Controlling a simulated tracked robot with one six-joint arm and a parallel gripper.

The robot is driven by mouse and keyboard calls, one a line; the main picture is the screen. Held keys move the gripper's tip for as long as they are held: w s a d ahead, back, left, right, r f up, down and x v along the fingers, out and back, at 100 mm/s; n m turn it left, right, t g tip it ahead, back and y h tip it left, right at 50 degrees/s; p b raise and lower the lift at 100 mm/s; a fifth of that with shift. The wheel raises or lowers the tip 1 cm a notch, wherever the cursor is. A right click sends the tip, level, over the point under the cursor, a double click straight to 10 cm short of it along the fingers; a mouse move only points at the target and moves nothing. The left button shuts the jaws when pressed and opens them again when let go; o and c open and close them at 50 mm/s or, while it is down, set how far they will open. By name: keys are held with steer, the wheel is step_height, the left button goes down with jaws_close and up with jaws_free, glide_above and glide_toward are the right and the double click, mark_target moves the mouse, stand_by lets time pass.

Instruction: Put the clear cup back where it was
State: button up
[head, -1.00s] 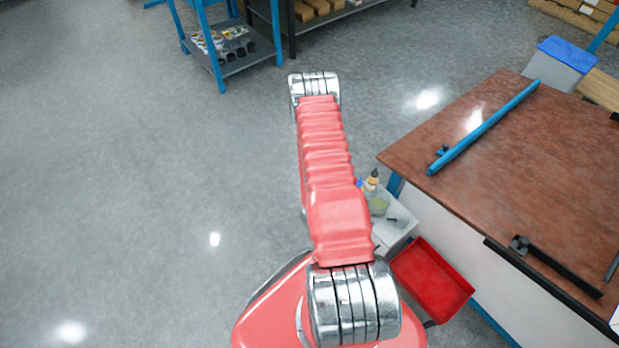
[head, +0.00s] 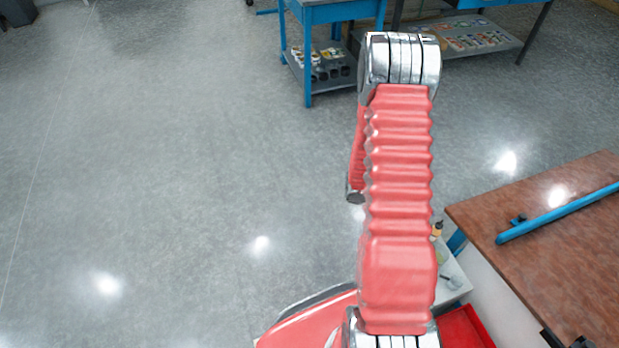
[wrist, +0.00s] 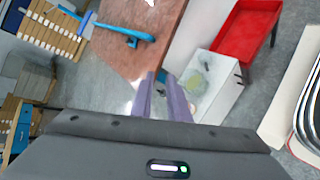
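My gripper (wrist: 162,95) shows in the wrist view as two purple-grey fingers with a gap between them and nothing visible held in it. It is high above the floor, apart from everything. In the head view my arm hides the gripper. A pale, see-through round thing (wrist: 200,80), perhaps the clear cup, is on a white stand (wrist: 218,100) in the wrist view, to the right of the fingertips. The stand also shows in the head view (head: 453,290), partly behind my arm. The cup's outline is too blurred to be sure.
A brown-topped table (head: 545,215) with a blue bar (head: 560,213) is at the right. A red tray (wrist: 245,35) is beside the white stand. A small bottle (head: 437,229) is by the stand. Blue shelves (head: 330,70) stand at the back. The floor at the left is clear.

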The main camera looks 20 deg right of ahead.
steer(key=w+a+r+m+t+y, duration=0.1)
steer(key=w+a+r+m+y, duration=0.1)
steer(key=a+r, duration=0.6)
steer(key=w+a+r+m+t+y, duration=0.15)
steer(key=a+r, duration=0.25)
steer(key=r, duration=0.7)
steer(key=s+a+r+n+t+y, duration=0.1)
steer(key=a+r+t+y, duration=0.2)
steer(key=a+r, duration=0.5)
steer(key=s+a+r+t+y, duration=0.1)
steer(key=a+r+t+y, duration=0.2)
steer(key=a+r, duration=0.6)
steer(key=a+t, duration=0.2)
steer(key=a, duration=0.6)
steer(key=shift+s+a+n+y, duration=0.15)
steer(key=shift+s+n+y, duration=0.2)
